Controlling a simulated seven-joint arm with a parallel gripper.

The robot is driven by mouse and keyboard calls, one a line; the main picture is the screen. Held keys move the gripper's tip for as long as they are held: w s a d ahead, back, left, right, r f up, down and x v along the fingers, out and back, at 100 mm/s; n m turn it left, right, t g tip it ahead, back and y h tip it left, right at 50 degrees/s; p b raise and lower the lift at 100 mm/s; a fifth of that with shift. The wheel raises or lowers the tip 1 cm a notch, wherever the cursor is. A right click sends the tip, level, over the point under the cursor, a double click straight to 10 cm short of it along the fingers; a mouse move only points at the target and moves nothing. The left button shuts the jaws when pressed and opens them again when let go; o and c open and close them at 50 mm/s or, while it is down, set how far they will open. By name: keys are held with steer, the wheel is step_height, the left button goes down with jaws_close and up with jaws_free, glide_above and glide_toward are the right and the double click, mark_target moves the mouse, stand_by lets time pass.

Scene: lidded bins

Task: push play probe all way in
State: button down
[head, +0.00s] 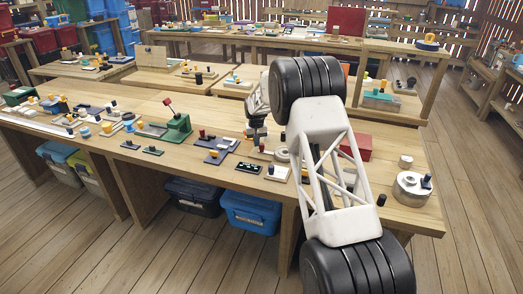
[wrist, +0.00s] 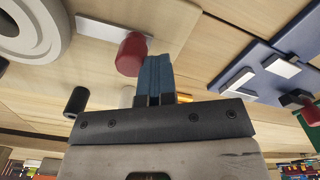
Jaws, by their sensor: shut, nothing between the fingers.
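I cannot tell for sure which thing is the play probe. In the wrist view a red knob (wrist: 131,54) stands at the end of a pale strip (wrist: 112,32), just left of my fingertips. My gripper (wrist: 155,62) is shut, with its blue-grey fingers together and nothing held. The fingers are very close to the red knob; I cannot tell whether they touch it. In the head view my gripper (head: 257,133) hangs low over the near bench, partly hidden by my arm.
A pale ring (wrist: 30,28) and a black cylinder (wrist: 76,102) lie left in the wrist view. A blue board (wrist: 262,72) with white pieces lies right. In the head view a green device (head: 178,132), a red box (head: 356,146) and a metal drum (head: 411,190) stand on the bench (head: 405,220).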

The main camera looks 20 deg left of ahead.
stand_by(0.3)
steer(key=shift+a, duration=0.65)
steer(key=shift+r, duration=0.1)
step_height(320, 180, up, 7)
stand_by(1.3)
stand_by(0.4)
